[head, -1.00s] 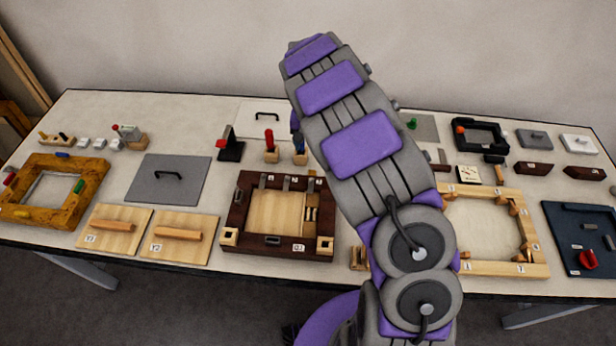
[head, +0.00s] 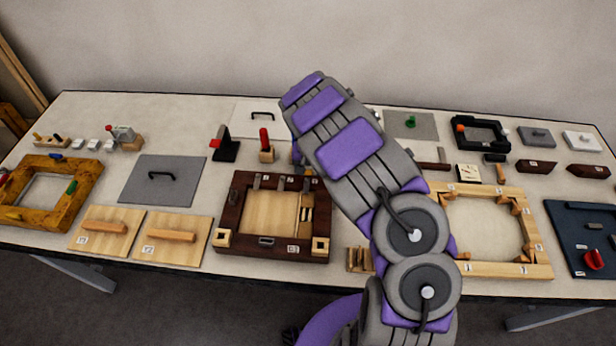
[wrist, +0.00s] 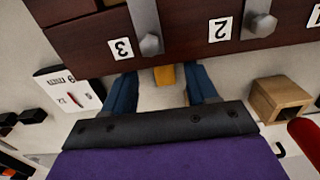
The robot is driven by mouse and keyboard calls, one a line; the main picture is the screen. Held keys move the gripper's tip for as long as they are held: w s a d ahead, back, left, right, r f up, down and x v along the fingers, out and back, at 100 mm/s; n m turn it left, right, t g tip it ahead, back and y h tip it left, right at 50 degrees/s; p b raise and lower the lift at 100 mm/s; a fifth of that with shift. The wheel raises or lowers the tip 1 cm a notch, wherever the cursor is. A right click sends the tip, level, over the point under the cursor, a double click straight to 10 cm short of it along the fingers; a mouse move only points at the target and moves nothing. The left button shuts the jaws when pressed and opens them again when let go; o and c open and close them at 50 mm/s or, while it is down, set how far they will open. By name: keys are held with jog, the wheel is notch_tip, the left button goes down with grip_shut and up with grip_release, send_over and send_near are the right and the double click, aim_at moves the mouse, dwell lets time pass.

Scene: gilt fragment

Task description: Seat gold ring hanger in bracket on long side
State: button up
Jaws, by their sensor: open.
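A gold-yellow piece (wrist: 165,75), which may be the ring hanger, shows between my fingertips against the outer side of the dark wooden frame (wrist: 85,45). No ring can be made out, and I cannot tell whether it is seated. My gripper (wrist: 163,84) is open, with one blue finger on each side of the piece and a visible gap. Grey brackets sit on the frame's far long side by label 3 (wrist: 121,48) and label 2 (wrist: 220,29). In the head view the dark frame (head: 232,210) stands mid-table, and my arm hides most of the gripper.
A wooden block (wrist: 278,98) and a red handle (wrist: 305,138) are close on the right in the wrist view. A black stand (head: 226,150) and a light wooden frame (head: 480,266) flank the work area.

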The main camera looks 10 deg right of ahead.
jog(key=shift+d+f, duration=0.15)
jog(key=shift+f, duration=0.4)
jog(key=shift+a, duration=0.45)
jog(key=shift+c, duration=0.2)
jog(key=shift+a, duration=0.15)
jog(key=c, duration=0.3)
jog(key=shift+d, duration=0.4)
jog(key=c, duration=0.6)
grip_shut()
